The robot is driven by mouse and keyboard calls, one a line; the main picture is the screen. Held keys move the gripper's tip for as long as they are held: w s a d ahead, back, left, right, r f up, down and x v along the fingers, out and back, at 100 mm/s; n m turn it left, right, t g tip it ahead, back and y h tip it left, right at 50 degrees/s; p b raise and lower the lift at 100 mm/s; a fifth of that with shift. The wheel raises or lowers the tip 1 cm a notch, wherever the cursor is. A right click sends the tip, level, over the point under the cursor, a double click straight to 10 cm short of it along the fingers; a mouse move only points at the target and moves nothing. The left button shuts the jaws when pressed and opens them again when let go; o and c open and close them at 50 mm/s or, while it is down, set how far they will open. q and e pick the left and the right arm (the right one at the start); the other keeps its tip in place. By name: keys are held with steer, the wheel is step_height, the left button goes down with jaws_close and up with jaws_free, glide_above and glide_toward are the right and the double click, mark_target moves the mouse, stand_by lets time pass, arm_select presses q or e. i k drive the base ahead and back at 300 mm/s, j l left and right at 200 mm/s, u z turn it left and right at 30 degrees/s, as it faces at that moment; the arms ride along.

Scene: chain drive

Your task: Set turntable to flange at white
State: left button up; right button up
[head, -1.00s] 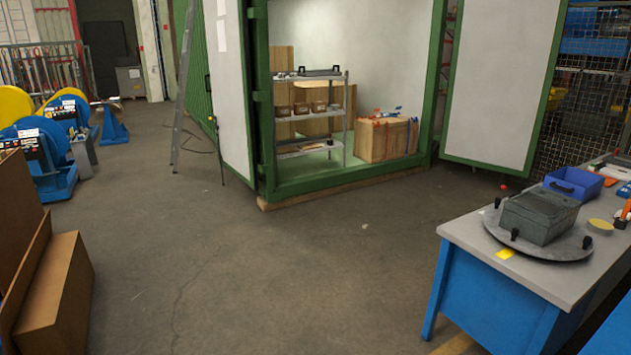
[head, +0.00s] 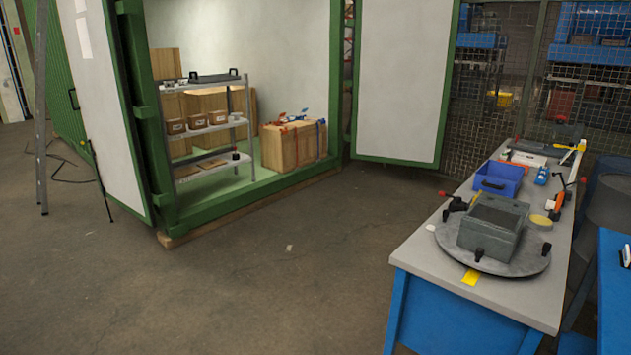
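The turntable (head: 453,250) is a round grey disc on the near part of the grey workbench (head: 425,268). Black knobs stand at its rim. A grey-green box (head: 490,238) with a darker top sits on the disc. A yellow marker (head: 471,277) lies on the bench at the disc's near edge. A small white spot (head: 430,228) shows on the bench at the disc's left edge. I cannot tell which part of the box is the flange. Neither of my grippers is in view.
A blue bin (head: 498,178), a yellow disc (head: 541,220) and several tools lie farther back on the bench. A green container (head: 250,205) with a shelf (head: 212,130) and wooden crate (head: 293,145) stands open behind. The floor (head: 260,300) left of the bench is clear.

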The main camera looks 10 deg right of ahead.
mark_target(492, 237)
steer(key=i+z, duration=0.25)
steer(key=z, duration=0.2)
steer(key=i+j+z, duration=0.15)
steer(key=z, duration=0.35)
steer(key=i+j+z, duration=0.25)
steer(key=z, duration=0.2)
steer(key=i+j+z, duration=0.45)
steer(key=i+l+u, duration=0.15)
steer(key=i, duration=0.25)
